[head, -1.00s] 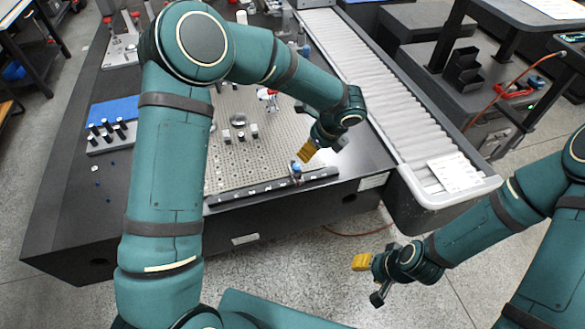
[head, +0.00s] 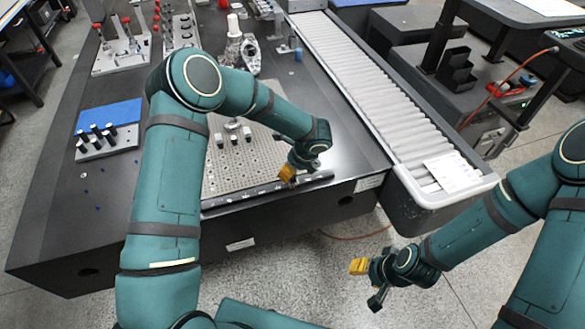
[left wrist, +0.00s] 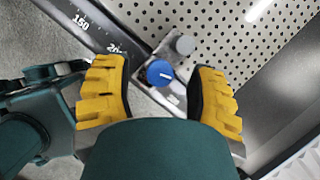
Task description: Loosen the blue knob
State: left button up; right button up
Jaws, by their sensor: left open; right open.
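The blue knob (left wrist: 160,73) shows in the left wrist view as a round cap with a white line, on a small metal block at the edge of the perforated plate. My left gripper (left wrist: 160,92) is open, with its yellow fingers on either side of the knob and a gap to each. In the head view my left gripper (head: 287,173) is over the front ruled bar and hides the knob. My right gripper (head: 366,268) is open and empty in front of the table, away from the knob.
A grey round knob (left wrist: 185,45) sits close beside the blue one. The ruled bar (head: 235,198) runs along the plate's front edge. A roller conveyor (head: 375,110) lies to the right. Short posts stand on the perforated plate (head: 225,175). A rack of black-topped pins (head: 107,142) is at left.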

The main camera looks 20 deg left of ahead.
pick_arm(q)
grip_shut()
jog(key=shift+f+n+g+b, duration=0.1)
jog(key=shift+n+g+b, duration=0.4)
jog(key=shift+n, duration=1)
jog(key=shift+d, duration=0.1)
grip_release()
